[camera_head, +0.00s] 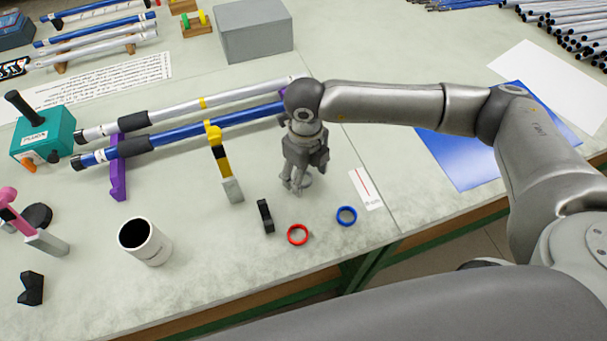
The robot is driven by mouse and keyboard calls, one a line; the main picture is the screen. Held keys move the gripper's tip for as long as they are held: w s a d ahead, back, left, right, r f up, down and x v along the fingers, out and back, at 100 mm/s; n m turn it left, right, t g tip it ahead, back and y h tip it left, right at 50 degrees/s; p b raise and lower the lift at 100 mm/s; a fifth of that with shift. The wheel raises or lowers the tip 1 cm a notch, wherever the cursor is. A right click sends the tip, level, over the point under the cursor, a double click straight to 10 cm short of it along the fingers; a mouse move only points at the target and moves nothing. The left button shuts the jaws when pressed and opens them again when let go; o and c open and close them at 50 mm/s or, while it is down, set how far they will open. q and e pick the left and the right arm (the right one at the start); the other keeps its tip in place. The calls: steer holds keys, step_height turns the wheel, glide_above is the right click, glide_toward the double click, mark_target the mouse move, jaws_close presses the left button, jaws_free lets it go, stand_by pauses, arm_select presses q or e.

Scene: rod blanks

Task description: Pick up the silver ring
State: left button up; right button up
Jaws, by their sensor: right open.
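My right gripper (297,186) points straight down, low over the table, with its jaws open. A grey-silver round piece (307,182), which looks like the silver ring, lies on the table right at the fingertips. The fingers partly hide it, and I cannot tell whether they touch it or stand around it. A red ring (297,235) and a blue ring (347,216) lie flat on the table nearer to me. My left gripper is not in view.
A black clip (265,217) stands left of the red ring. A yellow-and-black tool (223,165) stands left of the gripper. Silver and blue rods (215,122) rest on purple holders behind. A white cup (144,241) stands front left. The table's front edge is close to the rings.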

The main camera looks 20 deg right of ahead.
steer(key=shift+f, duration=0.3)
steer(key=c, duration=0.9)
steer(key=shift+r, duration=0.1)
